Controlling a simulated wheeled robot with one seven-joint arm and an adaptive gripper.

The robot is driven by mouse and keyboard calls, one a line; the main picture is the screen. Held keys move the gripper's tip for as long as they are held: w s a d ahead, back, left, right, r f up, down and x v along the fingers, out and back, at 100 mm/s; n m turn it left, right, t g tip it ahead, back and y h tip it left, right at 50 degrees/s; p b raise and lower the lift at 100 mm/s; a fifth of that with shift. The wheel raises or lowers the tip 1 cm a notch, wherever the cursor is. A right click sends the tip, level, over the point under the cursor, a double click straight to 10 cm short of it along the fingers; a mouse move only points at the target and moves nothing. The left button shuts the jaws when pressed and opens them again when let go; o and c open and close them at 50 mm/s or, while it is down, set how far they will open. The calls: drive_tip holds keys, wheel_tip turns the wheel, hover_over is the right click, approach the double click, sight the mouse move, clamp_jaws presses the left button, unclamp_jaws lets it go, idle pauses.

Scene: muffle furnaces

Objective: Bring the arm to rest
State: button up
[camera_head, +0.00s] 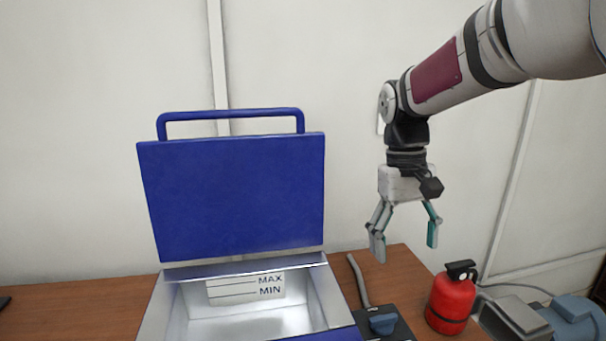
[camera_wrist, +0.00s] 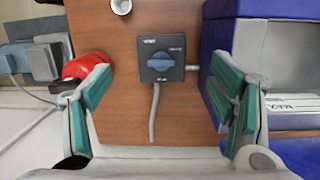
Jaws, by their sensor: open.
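My gripper (camera_head: 405,243) hangs fingers down from my arm, in the air to the right of the raised blue lid in the head view. Its fingers are spread with nothing between them. In the wrist view my gripper (camera_wrist: 165,100) is open above the wooden table, with the dark switch box between its fingers in the picture. My arm reaches in from the upper right of the head view, and its base is out of view.
A blue box with its lid (camera_head: 235,195) raised stands left of my gripper. A switch box (camera_head: 383,322) with a blue knob, a red extinguisher (camera_head: 450,300) and grey-blue equipment (camera_head: 570,318) lie below and right. A small white cup (camera_wrist: 121,6) shows in the wrist view.

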drive_tip(key=s+r+m+t+p, duration=0.1)
drive_tip(key=s+r+t+p, duration=0.1)
drive_tip(key=s, duration=1)
drive_tip(key=s+d+r+t+y+p, duration=0.1)
drive_tip(key=s+t, duration=0.3)
drive_tip(key=s, duration=0.9)
drive_tip(key=shift+s+r+m+p, duration=0.15)
drive_tip(key=shift+r+m+p, duration=0.25)
drive_tip(key=shift+r, duration=0.2)
